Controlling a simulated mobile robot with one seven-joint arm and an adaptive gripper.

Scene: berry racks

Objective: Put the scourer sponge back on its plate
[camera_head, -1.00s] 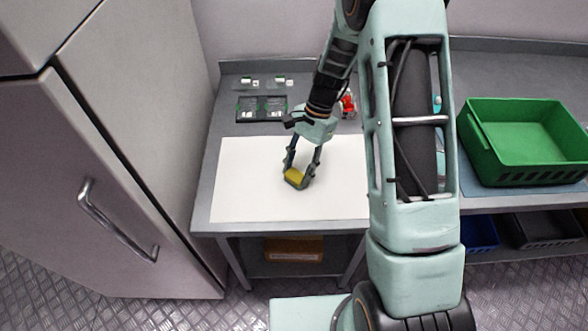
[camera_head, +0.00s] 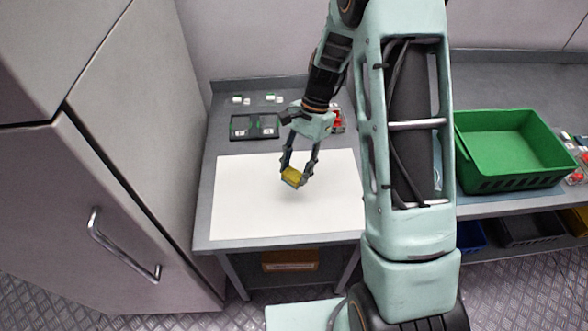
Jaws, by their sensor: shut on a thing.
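The scourer sponge (camera_head: 291,177) is a small yellow block with a darker side. My gripper (camera_head: 295,174) is shut on it, fingers pointing down, over the white board (camera_head: 240,205) on the grey table. A faint shadow under the sponge suggests that it is held above the board. I cannot make out a plate for the sponge in this view; part of the table is hidden behind my arm.
A black two-part tray (camera_head: 254,127) with small labels lies behind the board. Small green-and-white items (camera_head: 270,98) lie near the wall. A red item (camera_head: 338,120) is partly hidden by my arm. A green crate (camera_head: 510,150) stands at right. A tall cabinet (camera_head: 120,170) borders the table's left.

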